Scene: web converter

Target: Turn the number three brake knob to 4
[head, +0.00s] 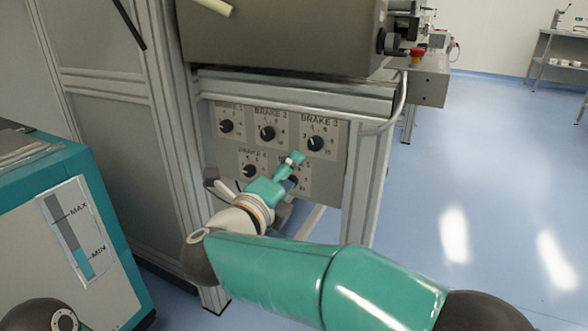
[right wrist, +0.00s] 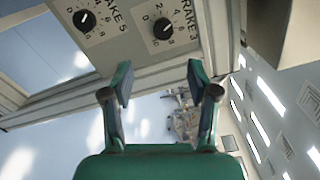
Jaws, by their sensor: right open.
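The black brake 3 knob (head: 315,143) is at the top right of the grey control panel (head: 333,176). It also shows in the right wrist view (right wrist: 163,28), beyond the fingertips; its exact setting is too small to read surely. My right gripper (head: 292,163) is open and empty, just below and left of the brake 3 knob, partly covering the brake 5 knob (head: 291,180). In the right wrist view, the two fingers (right wrist: 160,82) are spread apart, with a gap to the panel. My left gripper is out of view.
The brake 1 knob (head: 226,126), brake 2 knob (head: 267,133) and brake 4 knob (head: 250,170) are close by. A metal frame post (head: 366,190) and a curved pipe (head: 401,100) border the panel's right side. A teal cabinet (head: 110,250) stands left. Open blue floor (head: 480,170) lies right.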

